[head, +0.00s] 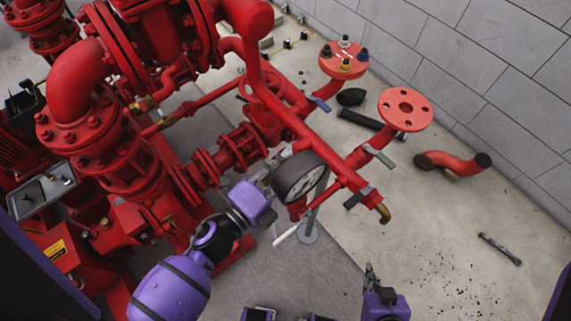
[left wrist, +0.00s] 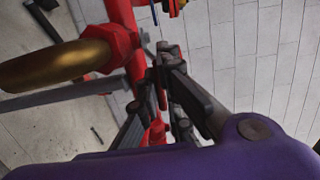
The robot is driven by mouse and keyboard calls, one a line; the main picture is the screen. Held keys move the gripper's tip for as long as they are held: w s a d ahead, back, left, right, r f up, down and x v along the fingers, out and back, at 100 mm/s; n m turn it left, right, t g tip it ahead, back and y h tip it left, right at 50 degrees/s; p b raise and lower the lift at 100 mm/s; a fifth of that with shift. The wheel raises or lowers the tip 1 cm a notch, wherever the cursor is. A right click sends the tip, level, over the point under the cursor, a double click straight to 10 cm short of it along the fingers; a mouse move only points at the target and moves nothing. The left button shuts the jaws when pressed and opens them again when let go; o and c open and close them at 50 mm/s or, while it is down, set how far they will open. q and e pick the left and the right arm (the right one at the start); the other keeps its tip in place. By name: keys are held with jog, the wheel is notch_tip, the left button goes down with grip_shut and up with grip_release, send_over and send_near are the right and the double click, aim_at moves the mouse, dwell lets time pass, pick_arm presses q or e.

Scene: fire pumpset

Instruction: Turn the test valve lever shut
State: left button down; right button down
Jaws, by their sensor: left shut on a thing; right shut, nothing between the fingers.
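My left gripper (head: 279,163) comes in from the lower left beside the pressure gauge (head: 299,177), which partly hides its fingers. In the left wrist view its fingers (left wrist: 160,88) are closed about a thin red part (left wrist: 161,92). I cannot tell whether that part is the test valve lever. Several valve levers show on the red pipework: a blue one (head: 320,104), a green one (head: 385,158) and a dark one (head: 356,198) near the brass outlet (head: 384,212). The brass outlet is large in the left wrist view (left wrist: 55,66). My right gripper (head: 370,271) is shut and empty, low over the floor.
Red pump pipework (head: 85,130) fills the left side. A flanged pipe end (head: 405,109) stands behind the levers. A loose red elbow (head: 455,165) and a dark rod (head: 499,249) lie on the floor at right. A block wall (head: 470,60) bounds the back. Floor at lower right is mostly free.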

pick_arm(q)
jog(key=c, duration=2.2)
grip_release()
jog(key=v, duration=1.2)
jog(key=shift+a, duration=0.1)
